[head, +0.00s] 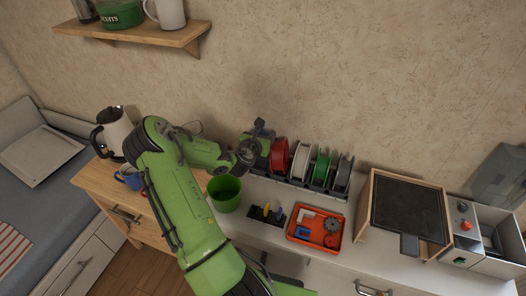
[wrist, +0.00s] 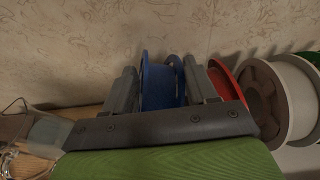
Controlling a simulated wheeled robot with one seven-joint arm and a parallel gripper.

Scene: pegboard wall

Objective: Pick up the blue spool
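The blue spool (wrist: 162,88) stands upright near the wall in the wrist view, between the two fingers of my gripper (wrist: 160,68). The fingers are spread apart on either side of it, with a thin gap at its left; whether the right finger touches it I cannot tell. The spool's lower part is hidden behind the gripper's body. In the head view my gripper (head: 262,130) is at the left end of the spool row and hides the blue spool.
A red spool (head: 279,153) stands close on the right, then white (head: 300,161), green (head: 320,169) and grey (head: 342,174) spools. A green cup (head: 225,194), an orange tray (head: 316,227) and a framed black panel (head: 408,208) are in front and right. A shelf (head: 140,38) is upper left.

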